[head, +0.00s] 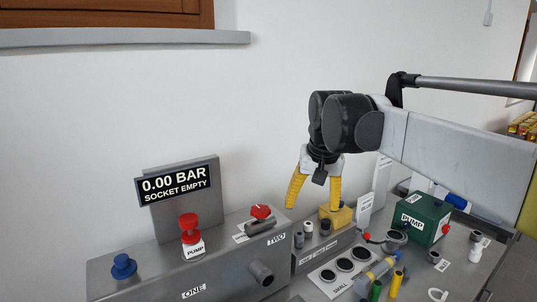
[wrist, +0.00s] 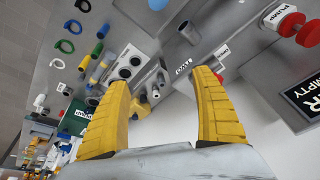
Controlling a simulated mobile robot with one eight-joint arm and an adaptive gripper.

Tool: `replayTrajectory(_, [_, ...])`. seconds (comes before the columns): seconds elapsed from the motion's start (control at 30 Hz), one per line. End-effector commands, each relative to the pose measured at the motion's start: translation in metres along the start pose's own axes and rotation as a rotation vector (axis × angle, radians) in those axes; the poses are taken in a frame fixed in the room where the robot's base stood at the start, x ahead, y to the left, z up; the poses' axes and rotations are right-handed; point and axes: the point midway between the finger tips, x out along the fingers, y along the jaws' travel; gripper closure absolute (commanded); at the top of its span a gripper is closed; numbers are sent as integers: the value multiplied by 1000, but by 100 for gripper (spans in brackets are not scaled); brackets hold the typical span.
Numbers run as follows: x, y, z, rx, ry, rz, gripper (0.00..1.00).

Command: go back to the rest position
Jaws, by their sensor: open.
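My gripper (head: 313,190) hangs with its yellow fingers pointing down above the bench, near the wall. The fingers are apart and nothing shows between them. In the wrist view the two yellow fingers (wrist: 160,115) are also spread, with the bench beyond them. In the head view the fingertips are above and behind the metal box marked ONE and TWO, near a yellow block (head: 341,214). I cannot tell the exact gap between fingertips and block.
A display (head: 178,183) reads 0.00 BAR, SOCKET EMPTY. A red-topped PUMP knob (head: 189,228), a blue knob (head: 123,266) and a red valve (head: 261,212) stand on the metal box. A green PUMP box (head: 424,218) and several small parts lie right.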

Motion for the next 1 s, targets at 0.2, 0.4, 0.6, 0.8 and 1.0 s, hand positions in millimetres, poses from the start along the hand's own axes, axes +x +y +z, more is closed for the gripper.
replayTrajectory(0.2, [40, 51, 112, -18, 121, 1, 24])
replayTrajectory(0.4, [96, 86, 215, -40, 230, 14, 24])
replayTrajectory(0.6, [145, 106, 280, -57, 303, 30, 24])
replayTrajectory(0.8, [159, 110, 297, -61, 324, 35, 24])
replayTrajectory(1.0, [159, 110, 297, -61, 324, 35, 24])
